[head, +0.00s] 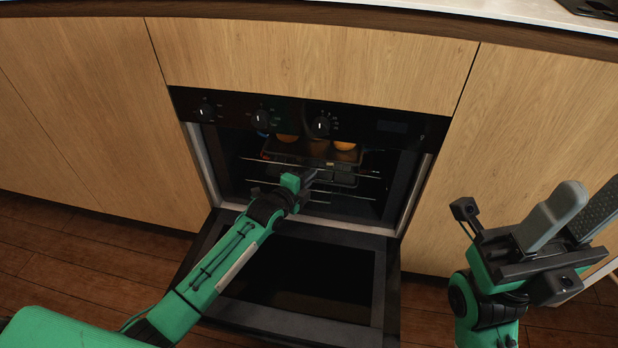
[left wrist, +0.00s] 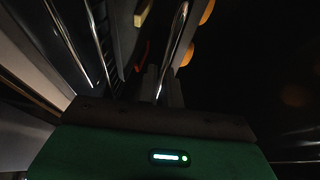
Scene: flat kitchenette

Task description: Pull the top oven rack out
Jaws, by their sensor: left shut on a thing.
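The oven (head: 198,160) is open, with its door (head: 255,310) folded down. The top rack (head: 256,159) is a thin metal wire rack inside the cavity, and a dark tray with orange round items sits at its level. My left gripper (head: 308,177) reaches over the door into the opening and is shut on the top rack's front rail. In the left wrist view the shiny rail (left wrist: 175,45) runs down between the fingers (left wrist: 162,85). The fingers partly hide the rail in the head view. My right gripper (head: 590,205) is open and empty, outside the oven at the right.
A lower rack (head: 345,195) lies under the top one. Black knobs (head: 320,126) line the panel above the opening. Wooden cabinets (head: 90,100) flank the oven, and a pale countertop (head: 480,8) runs above. The lowered door takes up the space in front.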

